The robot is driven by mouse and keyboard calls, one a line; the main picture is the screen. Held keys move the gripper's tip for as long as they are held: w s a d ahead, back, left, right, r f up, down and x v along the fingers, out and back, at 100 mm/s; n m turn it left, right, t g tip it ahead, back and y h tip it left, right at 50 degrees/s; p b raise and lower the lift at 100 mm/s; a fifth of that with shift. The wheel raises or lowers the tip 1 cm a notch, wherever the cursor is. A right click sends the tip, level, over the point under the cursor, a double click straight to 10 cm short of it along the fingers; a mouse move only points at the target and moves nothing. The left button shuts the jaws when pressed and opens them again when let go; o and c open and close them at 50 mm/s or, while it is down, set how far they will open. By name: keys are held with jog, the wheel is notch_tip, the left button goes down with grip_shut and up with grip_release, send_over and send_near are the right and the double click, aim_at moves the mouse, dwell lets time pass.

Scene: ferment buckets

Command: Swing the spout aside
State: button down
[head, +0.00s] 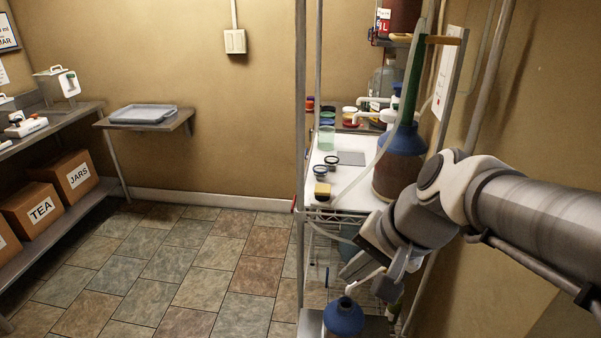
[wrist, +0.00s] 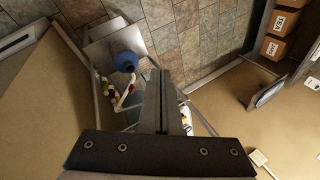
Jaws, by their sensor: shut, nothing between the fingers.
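My gripper (wrist: 163,75) is shut and empty. In the head view my gripper (head: 396,272) is close to the spout's right end; I cannot tell whether they touch.
Boxes labelled TEA (head: 36,211) and JARS (head: 76,176) sit at left. The tiled floor between is clear.

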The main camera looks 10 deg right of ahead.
jog(key=w+d+f+m+t+b, duration=0.2)
jog(key=w+d+f+m+b, duration=0.3)
jog(key=d+f+m, duration=0.4)
jog(key=w+d+f+m+t+b, duration=0.2)
jog(key=w+d+f+m+b, duration=0.3)
jog(key=d+f+m, duration=0.5)
notch_tip(320, 180, down, 4)
jog(key=m, duration=0.4)
jog(key=shift+w+f+m+b, duration=0.15)
jog(key=shift+w+m+b, duration=0.1)
jog(key=shift+m+b, duration=0.15)
jog(key=w+a+f+b, duration=0.3)
jog(key=w+f, duration=0.3)
jog(key=w, duration=0.4)
jog(key=shift+w+a+f, duration=0.25)
jog(key=shift+a+f, duration=0.15)
jog(key=shift+a, duration=0.3)
jog(key=shift+w+a+b, duration=0.1)
jog(key=shift+b, duration=0.3)
